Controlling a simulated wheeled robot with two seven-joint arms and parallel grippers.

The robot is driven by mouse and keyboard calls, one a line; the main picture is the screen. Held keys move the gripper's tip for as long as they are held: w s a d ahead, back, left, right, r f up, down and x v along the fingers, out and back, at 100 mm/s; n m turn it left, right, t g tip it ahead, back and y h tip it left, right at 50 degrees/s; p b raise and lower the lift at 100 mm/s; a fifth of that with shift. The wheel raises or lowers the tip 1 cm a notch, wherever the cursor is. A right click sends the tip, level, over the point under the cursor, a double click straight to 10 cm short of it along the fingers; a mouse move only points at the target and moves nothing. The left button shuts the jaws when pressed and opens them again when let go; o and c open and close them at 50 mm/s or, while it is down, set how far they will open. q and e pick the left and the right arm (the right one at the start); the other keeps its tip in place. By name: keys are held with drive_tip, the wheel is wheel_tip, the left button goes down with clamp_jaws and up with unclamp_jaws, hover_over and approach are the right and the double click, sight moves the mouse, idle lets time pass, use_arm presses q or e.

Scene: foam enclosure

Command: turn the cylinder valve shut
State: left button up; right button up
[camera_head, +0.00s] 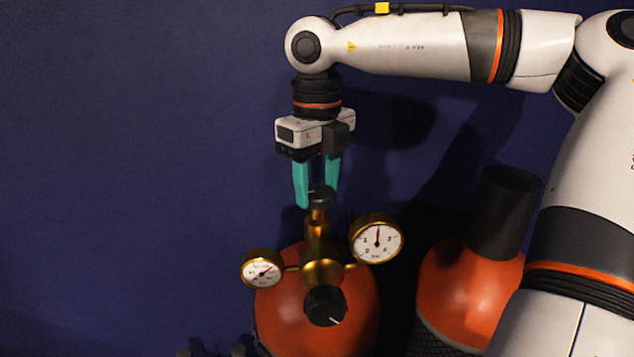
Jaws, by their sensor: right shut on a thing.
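The cylinder valve's dark round handwheel (322,193) sits at the top of a brass valve and regulator body (318,245). My right gripper (317,195) comes down from above, and its two teal fingers are shut on the handwheel. The fingers hide part of the handwheel's rim. The brass body stands on an orange-red cylinder (277,312). My left gripper is not in view.
Two round gauges, a left one (262,269) and a right one (377,241), flank the brass body. A black knob (325,306) faces forward below them. A second orange cylinder (450,290) with a dark cap (504,213) stands at right. A dark blue wall (130,150) is behind.

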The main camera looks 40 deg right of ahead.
drive_tip(key=m+b, duration=0.3)
drive_tip(key=m, duration=0.1)
drive_tip(key=shift+f+b, duration=0.1)
drive_tip(key=shift+b, duration=0.25)
drive_tip(key=m+b, duration=0.1)
drive_tip(key=m, duration=0.2)
drive_tip(key=m+b, duration=0.1)
drive_tip(key=m, duration=0.1)
drive_tip(key=shift+m, duration=0.4)
drive_tip(key=m+b, duration=0.1)
drive_tip(key=m, duration=0.4)
drive_tip(key=shift+r, duration=0.2)
drive_tip(key=m, duration=0.6)
drive_tip(key=shift+d, duration=0.1)
drive_tip(key=shift+r, duration=0.1)
drive_tip(key=o, duration=1)
drive_tip(key=shift+c, duration=0.2)
drive_tip(key=shift+b, duration=0.3)
